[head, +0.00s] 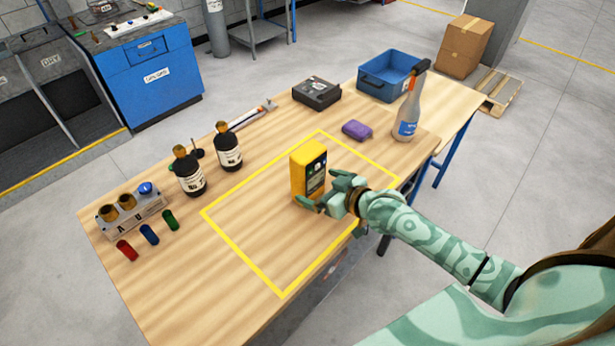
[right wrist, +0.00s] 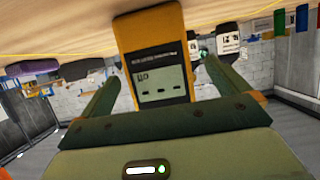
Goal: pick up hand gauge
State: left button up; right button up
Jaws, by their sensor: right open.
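The hand gauge (head: 308,170) is a yellow block with a dark front panel. It stands upright on the wooden table inside the yellow taped outline. My right gripper (head: 326,192) is open right at the gauge, on its near right side. In the right wrist view the gauge (right wrist: 158,60) shows its dark face and lies between the two spread fingers of my right gripper (right wrist: 155,85). A gap shows beside the right finger; whether the left finger touches the gauge I cannot tell. My left gripper is not in view.
A purple block (head: 357,130) and a spray bottle (head: 407,115) stand beyond the gauge to the right. A blue crate (head: 385,82) and a black box (head: 316,94) are at the back. Dark bottles (head: 190,175) stand left. The left part of the outline is clear.

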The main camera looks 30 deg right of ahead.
aim_at(316, 183)
jog(key=b+x, duration=0.1)
jog(key=x, duration=0.1)
jog(key=b+x, duration=0.1)
jog(key=x, duration=0.2)
jog(key=shift+w+d+f, duration=0.15)
jog(key=shift+w+f, duration=0.05)
jog(key=shift+f, duration=0.1)
jog(key=shift+s+r, duration=0.1)
jog(key=c, duration=1.3)
jog(key=shift+o, duration=0.2)
jog(key=shift+r, duration=0.1)
